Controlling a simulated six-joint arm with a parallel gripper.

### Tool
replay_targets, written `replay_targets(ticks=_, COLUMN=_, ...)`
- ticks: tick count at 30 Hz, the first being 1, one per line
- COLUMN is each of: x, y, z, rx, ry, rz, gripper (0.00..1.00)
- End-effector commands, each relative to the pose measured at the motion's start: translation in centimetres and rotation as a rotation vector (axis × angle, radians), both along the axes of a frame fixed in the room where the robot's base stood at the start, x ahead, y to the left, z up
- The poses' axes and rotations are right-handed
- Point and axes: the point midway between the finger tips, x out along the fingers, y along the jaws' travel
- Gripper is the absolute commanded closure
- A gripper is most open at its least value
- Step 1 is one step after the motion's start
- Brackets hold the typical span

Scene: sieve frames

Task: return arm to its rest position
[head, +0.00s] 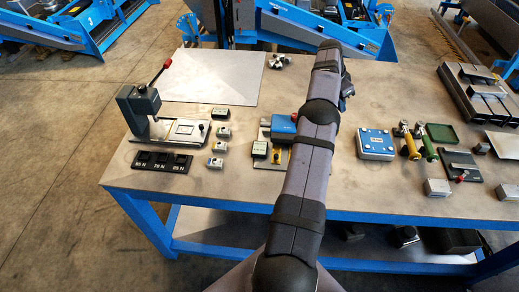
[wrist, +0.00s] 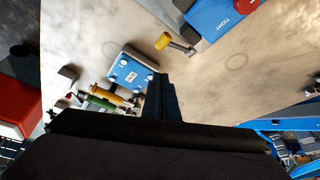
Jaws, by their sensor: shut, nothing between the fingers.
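My arm (head: 305,165) stretches from the bottom middle of the head view up across the bench. My gripper (wrist: 161,82) shows in the wrist view as a dark shut pair of fingers with nothing held. In the head view the gripper end is mostly hidden behind my arm's far joint. In the wrist view the fingers overlap the edge of a blue box (wrist: 130,74); I cannot tell the height between them. The same blue box (head: 375,143) sits right of my arm in the head view.
The bench (head: 220,185) holds a lever press (head: 140,108) at left, a blue device (head: 284,127) beside my arm, yellow-handled (head: 411,149) and green-handled tools (head: 429,150), and a green tray (head: 441,133). A grey sheet (head: 218,77) lies at back left. Blue machines stand behind.

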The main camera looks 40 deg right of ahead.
Motion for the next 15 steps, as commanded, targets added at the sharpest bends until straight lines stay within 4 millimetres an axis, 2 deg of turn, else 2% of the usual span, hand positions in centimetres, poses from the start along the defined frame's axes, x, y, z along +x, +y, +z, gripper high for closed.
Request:
replay_targets(ticks=8, x=0.2, y=0.1, z=0.0, rx=0.001, ry=0.001, rz=0.005, gripper=1.0)
replay_targets(ticks=11, x=1.2, y=1.1, z=0.1, rx=0.009, ry=0.004, rz=0.042, gripper=1.0)
replay_targets(ticks=15, x=4.0, y=4.3, z=0.1, rx=0.038, ry=0.019, rz=0.155, gripper=1.0)
